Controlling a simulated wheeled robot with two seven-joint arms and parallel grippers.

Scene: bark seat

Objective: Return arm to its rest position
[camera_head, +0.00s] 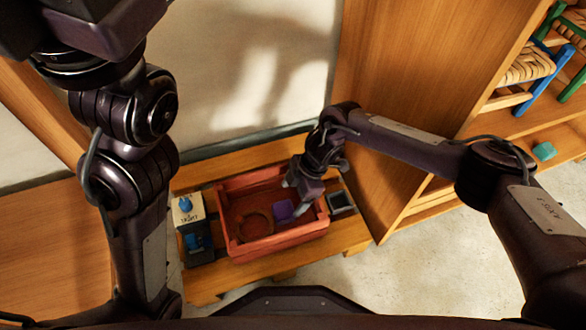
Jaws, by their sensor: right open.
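My right arm reaches in from the right, and my right gripper (303,202) is over the right part of a red wooden crate (272,246). The gripper is open, with its fingers pointing down into the crate. A small purple item (283,210) lies in the crate just left of the fingers, and I cannot tell whether they touch. A round brown item (254,225) lies in the crate further left. My left arm hangs down along the left side, and its gripper is not in view.
The crate stands on a low wooden bench (205,291). A box with a blue top (188,212) is left of the crate, and a small dark tray (341,203) is right of it. A wooden shelf with small woven chairs (530,66) stands at right. The pale floor (430,265) in front is clear.

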